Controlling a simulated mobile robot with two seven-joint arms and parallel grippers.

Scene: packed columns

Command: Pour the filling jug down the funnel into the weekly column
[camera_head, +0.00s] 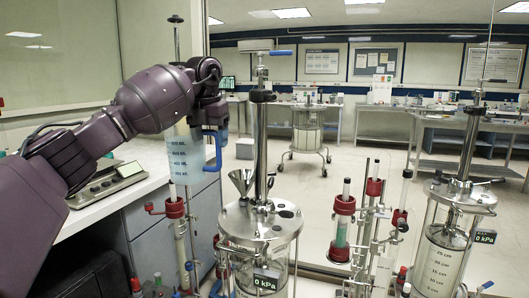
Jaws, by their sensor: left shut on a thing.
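My left gripper (211,112) is shut on the blue-handled filling jug (183,157), at the upper part of its handle. The jug is translucent with graduation marks and looks upright. It is in the air, up and to the left of the funnel (241,181) in the picture. The small metal funnel stands on the steel lid (262,222) of a wide column with a 0 kPa display. I take this to be the weekly column. The jug's contents are hard to make out. My right gripper is out of view.
A slim red-clamped column (174,208) stands just below the jug. More slim columns (342,218) and another wide column (441,260) stand to the right. A bench with a grey device (117,177) is at left.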

